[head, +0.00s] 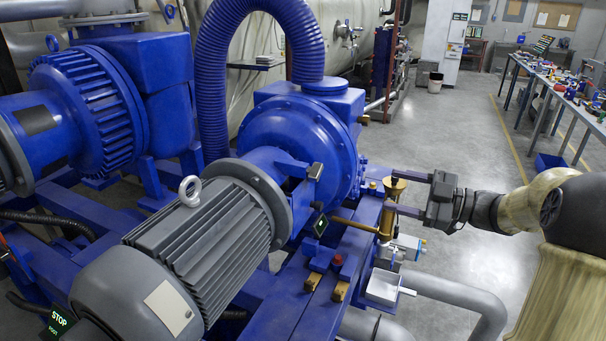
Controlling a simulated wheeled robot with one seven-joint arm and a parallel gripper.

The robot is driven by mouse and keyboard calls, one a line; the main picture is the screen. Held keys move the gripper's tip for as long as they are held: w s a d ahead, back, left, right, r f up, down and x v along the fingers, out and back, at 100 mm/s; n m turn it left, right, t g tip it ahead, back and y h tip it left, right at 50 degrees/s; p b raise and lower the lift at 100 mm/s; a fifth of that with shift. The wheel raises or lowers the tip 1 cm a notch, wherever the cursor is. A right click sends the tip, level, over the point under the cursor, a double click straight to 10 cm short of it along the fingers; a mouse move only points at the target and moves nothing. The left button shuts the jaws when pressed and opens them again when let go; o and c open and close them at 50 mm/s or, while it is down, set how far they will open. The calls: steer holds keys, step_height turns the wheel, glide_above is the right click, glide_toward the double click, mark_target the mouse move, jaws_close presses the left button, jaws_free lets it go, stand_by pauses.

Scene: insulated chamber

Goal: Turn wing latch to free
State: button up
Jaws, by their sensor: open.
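My gripper (391,191) reaches in from the right with its two dark fingers apart. A brass, funnel-topped fitting (389,223) on the blue skid shows between the fingertips. I cannot tell whether the fingers touch it or are only in line with it. No wing latch stands out clearly; it may be part of this brass fitting or hidden by the fingers. A small pale box with a white handle (405,291) sits lower, below the gripper.
A grey motor (200,235) and blue pump housing (300,140) fill the space left of the gripper. A silver cylinder (408,248) and grey pipe (460,300) lie below it. Open floor (450,140) lies behind, with a cluttered bench (545,75) at far right.

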mark_target(321, 173)
steer(key=shift+a, duration=0.1)
stand_by(0.3)
steer(key=p+x, duration=0.3)
steer(key=x, duration=1.4)
steer(key=shift+a, duration=0.15)
steer(key=shift+f, duration=0.1)
steer(key=c, duration=0.9)
steer(key=shift+c, duration=0.4)
